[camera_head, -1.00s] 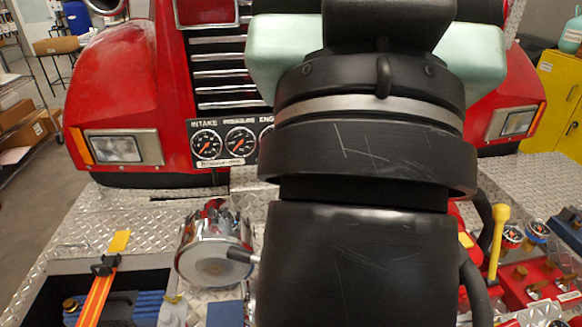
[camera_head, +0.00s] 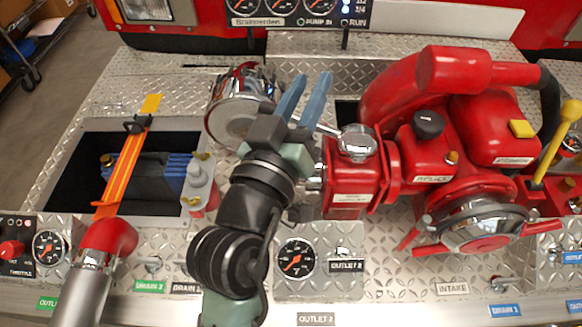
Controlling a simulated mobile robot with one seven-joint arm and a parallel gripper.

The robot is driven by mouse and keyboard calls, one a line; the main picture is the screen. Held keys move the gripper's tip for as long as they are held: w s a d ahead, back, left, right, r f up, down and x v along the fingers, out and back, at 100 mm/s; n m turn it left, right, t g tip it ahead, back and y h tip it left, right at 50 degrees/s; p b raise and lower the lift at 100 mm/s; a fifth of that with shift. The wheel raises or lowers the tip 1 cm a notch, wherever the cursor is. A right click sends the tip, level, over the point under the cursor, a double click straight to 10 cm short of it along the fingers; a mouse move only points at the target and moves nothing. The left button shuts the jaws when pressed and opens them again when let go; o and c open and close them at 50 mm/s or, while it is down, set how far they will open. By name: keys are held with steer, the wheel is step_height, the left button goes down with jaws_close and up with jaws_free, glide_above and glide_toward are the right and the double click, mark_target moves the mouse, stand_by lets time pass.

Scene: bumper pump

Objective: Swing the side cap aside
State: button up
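A red pump (camera_head: 405,185) stands right of centre. A round chrome cap (camera_head: 485,228) with red handles faces forward on its front. On its left side a chrome fitting (camera_head: 356,141) with a lever sits above a red block. A chrome flange (camera_head: 312,178) shows at the pump's left side, partly hidden by my arm. I cannot tell for sure which part is the side cap. My gripper (camera_head: 310,88) has two blue fingers, apart and empty, pointing away from me. It is left of the pump, beside a chrome drum-shaped unit (camera_head: 234,122), whose right side it overlaps in view.
An open recess (camera_head: 85,165) with folded blue hose and an orange strap (camera_head: 126,160) lies at left. A red-and-chrome nozzle (camera_head: 104,248) stands at front left. A gauge (camera_head: 296,258) is on the front panel. A yellow lever (camera_head: 556,140) stands at right.

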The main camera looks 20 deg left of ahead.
steer(key=s+a+f+n+g+b, duration=0.15)
steer(key=s+f, duration=0.25)
steer(key=f, duration=0.6)
steer(key=s+a+f+n+g+b, duration=0.1)
steer(key=s+a+f+n+b, duration=0.15)
steer(key=s+f, duration=0.45)
steer(key=s+a+f+n+g+b, duration=0.1)
steer(key=s+f+n, duration=0.15)
steer(key=f, duration=0.95)
steer(key=shift+n+y, duration=0.3)
steer(key=shift+n, duration=0.05)
steer(key=p+x, duration=0.2)
steer(key=x, duration=1.1)
steer(key=shift+w+d+f, duration=0.1)
steer(key=shift+d, duration=0.05)
steer(key=shift+c, duration=0.2)
jaws_close()
